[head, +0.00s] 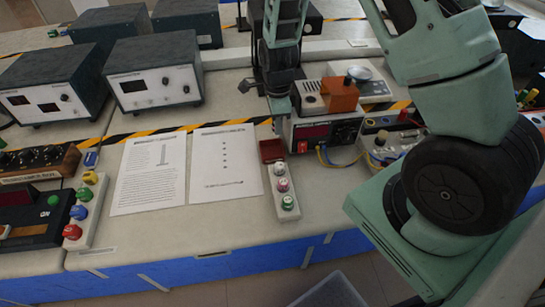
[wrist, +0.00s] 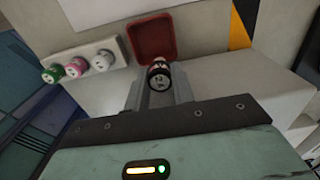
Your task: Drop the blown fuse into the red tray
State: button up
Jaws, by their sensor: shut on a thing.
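My gripper (wrist: 159,88) is shut on a small cylindrical fuse (wrist: 160,77) with a pale marked end face and a dark body, seen between the fingertips in the wrist view. The red tray (wrist: 153,36) is a shallow square just beyond the fuse in that view. In the head view the red tray (head: 271,149) lies on the bench at the far end of a white fuse strip, and my gripper (head: 278,122) is above and behind it. The held fuse cannot be made out in the head view. Whether it touches the tray cannot be told.
The white strip (head: 274,187) holds a white, a pink and a green fuse (wrist: 53,74) beside the tray. Two printed sheets (head: 225,163) lie to the left. A device with a red display (head: 314,133) stands close to the right. Grey instruments (head: 153,75) stand at the back left.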

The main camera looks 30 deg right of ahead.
jog(key=shift+f+b, duration=0.3)
jog(key=shift+f, duration=0.4)
jog(key=o, duration=1.1)
jog(key=shift+c, duration=0.2)
jog(key=shift+r, duration=0.15)
notch_tip(320, 180, up, 17)
jog(key=shift+r+b, duration=0.15)
jog(key=shift+b, duration=0.25)
